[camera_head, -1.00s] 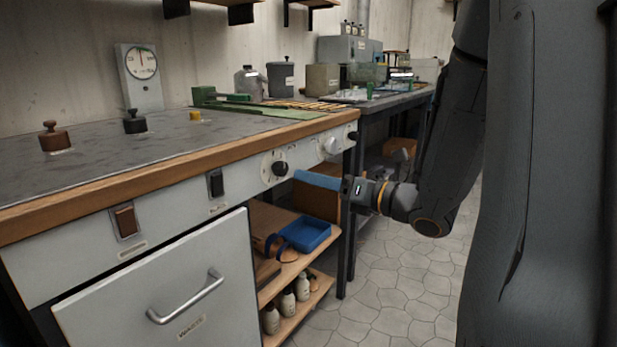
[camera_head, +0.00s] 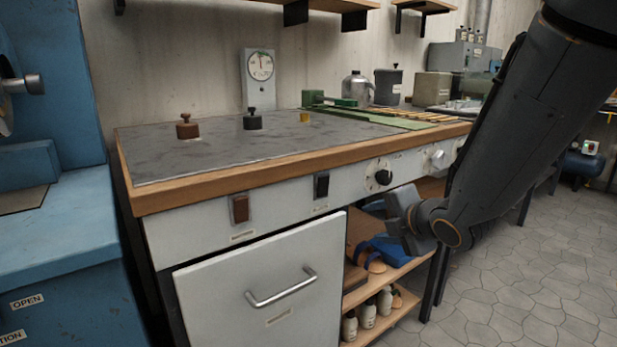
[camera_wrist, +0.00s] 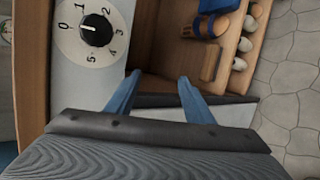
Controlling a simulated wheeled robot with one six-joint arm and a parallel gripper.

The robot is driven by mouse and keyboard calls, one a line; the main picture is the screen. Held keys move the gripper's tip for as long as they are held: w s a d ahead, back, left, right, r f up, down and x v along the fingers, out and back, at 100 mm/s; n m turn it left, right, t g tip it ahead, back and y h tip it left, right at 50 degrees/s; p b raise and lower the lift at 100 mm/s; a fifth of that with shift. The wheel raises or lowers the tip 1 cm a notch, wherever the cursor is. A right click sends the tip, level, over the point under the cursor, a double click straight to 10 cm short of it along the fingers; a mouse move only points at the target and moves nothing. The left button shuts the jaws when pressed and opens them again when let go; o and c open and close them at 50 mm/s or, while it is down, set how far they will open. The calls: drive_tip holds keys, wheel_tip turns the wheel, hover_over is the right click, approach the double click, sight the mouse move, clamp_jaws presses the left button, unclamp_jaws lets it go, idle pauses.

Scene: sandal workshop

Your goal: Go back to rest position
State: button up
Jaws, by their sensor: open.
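My gripper (camera_wrist: 160,95) shows in the wrist view with its two blue fingers apart and nothing between them. In the head view my arm reaches down from the upper right, and its wrist end is in front of the workbench's right side, by the shelves. The fingers are not clear in that view. In the wrist view the fingers point toward the open shelf space, beside a black numbered knob (camera_wrist: 96,29) on the bench front.
A blue machine (camera_head: 60,230) stands at left. Tiled floor (camera_head: 530,280) is clear at right.

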drive_tip(key=s+a+f+m+g+h, duration=0.1)
drive_tip(key=s+a+f+m+g, duration=0.35)
drive_tip(key=s, duration=0.55)
drive_tip(key=s+a+f+m+g+h, duration=0.1)
drive_tip(key=s+a+m+g, duration=0.2)
drive_tip(key=s+a+m, duration=0.5)
drive_tip(key=s+a+f+m+g+h, duration=0.15)
drive_tip(key=s+m+g, duration=0.3)
drive_tip(key=s, duration=0.75)
drive_tip(key=d+r+m+p, duration=0.7)
drive_tip(key=d+r+p, duration=1)
drive_tip(key=r+p, duration=0.5)
drive_tip(key=shift+s+t+p, duration=0.3)
drive_tip(key=shift+s+p, duration=0.1)
drive_tip(key=shift+p, duration=1.5)
